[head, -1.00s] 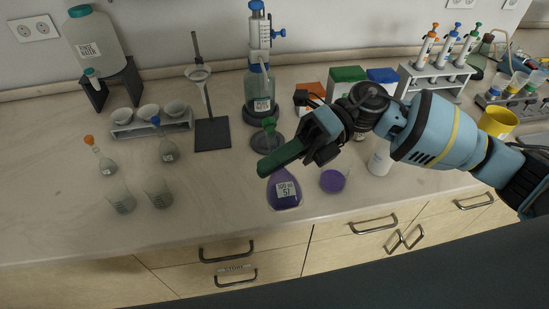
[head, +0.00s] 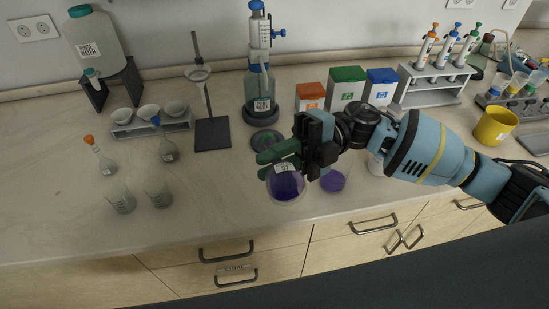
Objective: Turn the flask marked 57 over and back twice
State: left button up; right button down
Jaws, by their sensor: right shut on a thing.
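The flask marked 57 (head: 286,186) holds purple liquid and sits near the front of the bench, in the middle of the view. My right gripper (head: 279,156) is shut on it, with the green fingers across its neck. The flask looks tilted, with its round body towards me and its label high up and partly covered. The neck and stopper are hidden by the fingers. I cannot tell whether the flask touches the bench. My left gripper is not in view.
A dispenser bottle (head: 259,88) and coloured boxes (head: 347,89) stand behind. Two beakers (head: 158,193) stand left. The bench between beakers and flask is clear.

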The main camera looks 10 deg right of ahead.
jog(key=m+y, duration=0.1)
jog(key=m, duration=0.2)
jog(key=m+y, duration=0.1)
jog(key=m, duration=0.1)
jog(key=shift+m+t, duration=0.3)
jog(key=shift+m, duration=0.1)
jog(key=n, duration=0.3)
jog(key=shift+h, duration=0.4)
jog(key=n+h, duration=0.1)
jog(key=n, duration=0.1)
jog(key=shift+n, duration=0.4)
jog(key=shift+n+h, duration=0.4)
jog(key=shift+n, duration=0.4)
jog(key=n+h, duration=0.1)
jog(key=n, duration=0.2)
